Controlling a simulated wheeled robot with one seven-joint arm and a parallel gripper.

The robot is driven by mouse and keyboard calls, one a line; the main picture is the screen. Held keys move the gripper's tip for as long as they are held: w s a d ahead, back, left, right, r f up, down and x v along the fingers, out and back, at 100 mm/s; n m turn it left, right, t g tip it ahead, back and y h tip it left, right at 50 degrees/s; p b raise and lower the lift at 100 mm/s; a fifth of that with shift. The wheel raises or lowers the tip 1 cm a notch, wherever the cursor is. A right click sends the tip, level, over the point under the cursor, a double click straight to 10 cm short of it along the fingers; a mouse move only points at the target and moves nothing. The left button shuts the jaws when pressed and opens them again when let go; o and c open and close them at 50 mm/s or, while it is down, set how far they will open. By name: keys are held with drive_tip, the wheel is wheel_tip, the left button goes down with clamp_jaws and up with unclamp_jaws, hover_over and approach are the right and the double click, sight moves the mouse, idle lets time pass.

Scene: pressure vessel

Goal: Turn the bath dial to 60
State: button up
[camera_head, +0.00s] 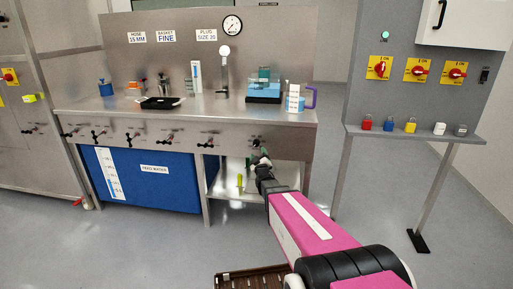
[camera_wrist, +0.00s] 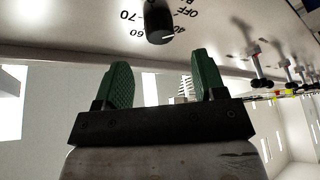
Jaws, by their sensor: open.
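The bath dial (camera_wrist: 159,20) is a black knob on the steel front panel, at the top of the wrist view. Around it I read 70, 60, 40 and OFF, with the view tilted. A white mark on the knob's near end lies on the side towards 40. My gripper (camera_wrist: 162,62) is open and empty, its two green fingers apart, just short of the dial and not touching it. In the head view my gripper (camera_head: 261,157) is at the bench's front panel, below the right end of the worktop. It partly covers the dial's area there.
Several black-handled valves (camera_head: 167,138) line the panel to the left. A blue tank (camera_head: 145,178) and a lower shelf (camera_head: 225,190) are under the bench. A purple-handled jug (camera_head: 295,100) stands on top. A wall shelf with padlocks (camera_head: 460,138) is right. The floor between is clear.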

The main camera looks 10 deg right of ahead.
sight(256, 145)
drive_tip(key=x, duration=0.6)
drive_tip(key=shift+w, duration=0.25)
drive_tip(key=c, duration=0.9)
